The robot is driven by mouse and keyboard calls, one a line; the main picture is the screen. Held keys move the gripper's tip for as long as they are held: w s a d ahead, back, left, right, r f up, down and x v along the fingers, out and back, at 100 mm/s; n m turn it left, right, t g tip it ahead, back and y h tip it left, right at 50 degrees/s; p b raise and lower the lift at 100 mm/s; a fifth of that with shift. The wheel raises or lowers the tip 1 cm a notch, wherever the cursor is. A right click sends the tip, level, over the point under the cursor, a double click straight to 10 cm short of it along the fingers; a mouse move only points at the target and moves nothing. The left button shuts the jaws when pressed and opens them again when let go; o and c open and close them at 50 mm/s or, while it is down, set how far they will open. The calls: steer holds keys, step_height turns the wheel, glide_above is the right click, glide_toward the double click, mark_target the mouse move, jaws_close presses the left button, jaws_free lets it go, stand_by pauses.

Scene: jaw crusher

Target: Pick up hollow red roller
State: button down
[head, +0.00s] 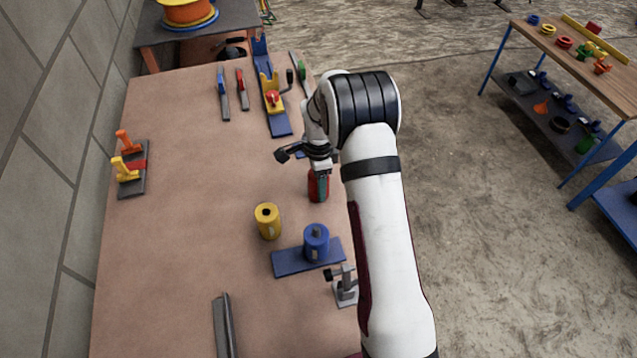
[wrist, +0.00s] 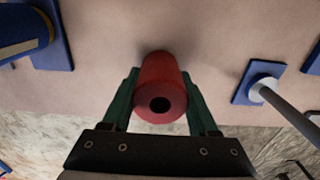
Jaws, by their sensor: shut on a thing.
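The hollow red roller (wrist: 160,80) shows in the wrist view with its round end and dark central hole facing the camera. My gripper (wrist: 160,95) has its green fingers on both sides of the roller and is shut on it. In the head view the red roller (head: 316,188) is near the table's right edge, partly hidden by my gripper (head: 321,181). I cannot tell whether the roller touches the table or is lifted.
A yellow hollow roller (head: 268,221) stands on the table (head: 190,230) nearby. A blue roller (head: 316,242) stands on a blue plate (head: 290,262). A grey clamp (head: 345,287) is at the front right. The table's left middle is clear.

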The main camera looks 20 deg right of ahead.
steer(key=shift+r, duration=0.1)
